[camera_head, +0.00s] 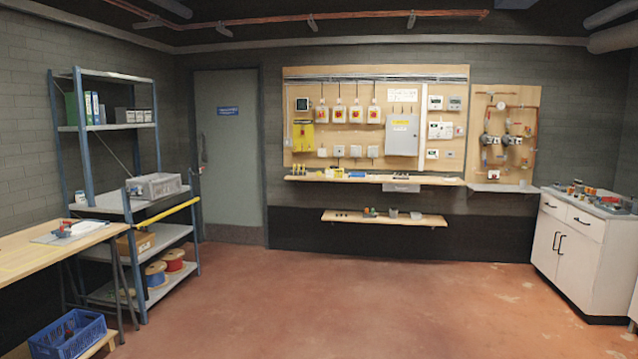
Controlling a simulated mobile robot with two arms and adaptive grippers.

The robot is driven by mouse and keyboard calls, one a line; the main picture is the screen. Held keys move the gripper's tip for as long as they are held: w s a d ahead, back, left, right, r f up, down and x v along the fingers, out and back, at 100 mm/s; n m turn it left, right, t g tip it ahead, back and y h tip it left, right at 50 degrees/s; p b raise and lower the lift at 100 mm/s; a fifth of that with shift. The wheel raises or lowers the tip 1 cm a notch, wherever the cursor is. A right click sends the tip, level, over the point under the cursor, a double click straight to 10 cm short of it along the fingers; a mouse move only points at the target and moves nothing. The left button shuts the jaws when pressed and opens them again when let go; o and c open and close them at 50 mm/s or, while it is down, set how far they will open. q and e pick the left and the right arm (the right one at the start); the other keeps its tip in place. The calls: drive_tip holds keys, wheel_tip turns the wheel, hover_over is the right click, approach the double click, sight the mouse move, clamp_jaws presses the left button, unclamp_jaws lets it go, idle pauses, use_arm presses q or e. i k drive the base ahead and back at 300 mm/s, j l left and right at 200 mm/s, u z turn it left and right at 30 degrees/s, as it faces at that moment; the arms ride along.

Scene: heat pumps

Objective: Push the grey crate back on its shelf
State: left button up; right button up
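The grey crate (154,186) sits on a middle shelf (112,203) of the blue metal shelving rack at the left. The crate looks upright, and its front end appears at or slightly past the shelf's right edge; I cannot tell exactly how far. A yellow bar (168,212) runs along the rack just below and in front of the crate. Neither of my grippers is in view.
A wooden workbench (30,252) with a red tool stands in front of the rack at left, with a blue crate (72,335) below. A white cabinet (567,250) stands right. The red floor (330,300) between is clear.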

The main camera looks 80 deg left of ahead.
sight(174, 181)
drive_tip(key=u, duration=3.75)
drive_tip(key=i+j+u, duration=0.2)
drive_tip(key=i, duration=1.7)
drive_tip(key=i+l+z, duration=0.1)
drive_tip(key=i+z, duration=0.2)
drive_tip(key=i, duration=0.4)
drive_tip(key=i+z, duration=0.3)
drive_tip(key=i, duration=0.4)
drive_tip(key=i+j+z, duration=0.3)
drive_tip(key=i, duration=0.4)
drive_tip(key=i+u, duration=0.3)
drive_tip(key=i, duration=0.2)
drive_tip(key=i+u, duration=0.3)
drive_tip(key=i, duration=0.25)
drive_tip(key=i+l+u, duration=0.3)
drive_tip(key=i, duration=0.2)
